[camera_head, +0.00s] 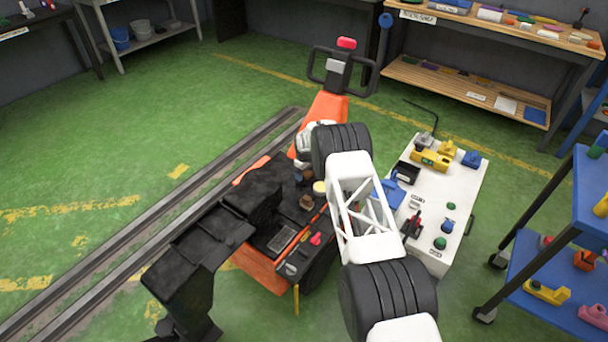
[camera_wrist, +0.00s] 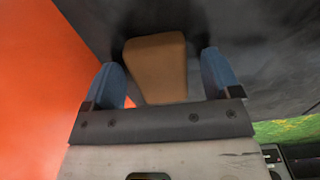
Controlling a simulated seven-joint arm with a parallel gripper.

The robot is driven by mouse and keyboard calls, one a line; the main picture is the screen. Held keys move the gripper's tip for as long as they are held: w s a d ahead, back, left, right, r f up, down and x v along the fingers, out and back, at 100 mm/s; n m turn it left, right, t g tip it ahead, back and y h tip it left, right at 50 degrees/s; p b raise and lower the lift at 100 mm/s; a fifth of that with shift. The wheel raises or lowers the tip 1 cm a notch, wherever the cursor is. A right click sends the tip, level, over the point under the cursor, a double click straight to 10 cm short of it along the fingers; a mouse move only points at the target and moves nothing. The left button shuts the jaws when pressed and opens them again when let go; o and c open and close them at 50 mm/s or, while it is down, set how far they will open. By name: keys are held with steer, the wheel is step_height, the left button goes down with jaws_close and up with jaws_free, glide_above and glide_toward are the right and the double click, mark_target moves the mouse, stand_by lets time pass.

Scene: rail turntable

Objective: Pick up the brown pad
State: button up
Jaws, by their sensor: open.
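The brown pad (camera_wrist: 157,66) is a tapered brown block in the wrist view, in front of a dark surface. My gripper (camera_wrist: 161,60) is open, with one blue finger on each side of the pad. Gaps show between the pad and both fingers, wider on the right near the tips. The pad's near end is partly hidden behind the gripper's front edge. In the head view, my arm reaches over the dark deck of an orange cart (camera_head: 262,264). Small brown shapes show there, but I cannot tell which is the pad.
An orange surface (camera_wrist: 40,70) rises close on the left in the wrist view. The cart's handle (camera_head: 342,68) stands behind my arm. A white table (camera_head: 440,190) with several coloured parts is to the right. Floor rails (camera_head: 130,250) run along the left.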

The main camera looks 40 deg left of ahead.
steer(key=c, duration=1)
steer(key=shift+r, duration=0.2)
steer(key=shift+r, duration=4.8)
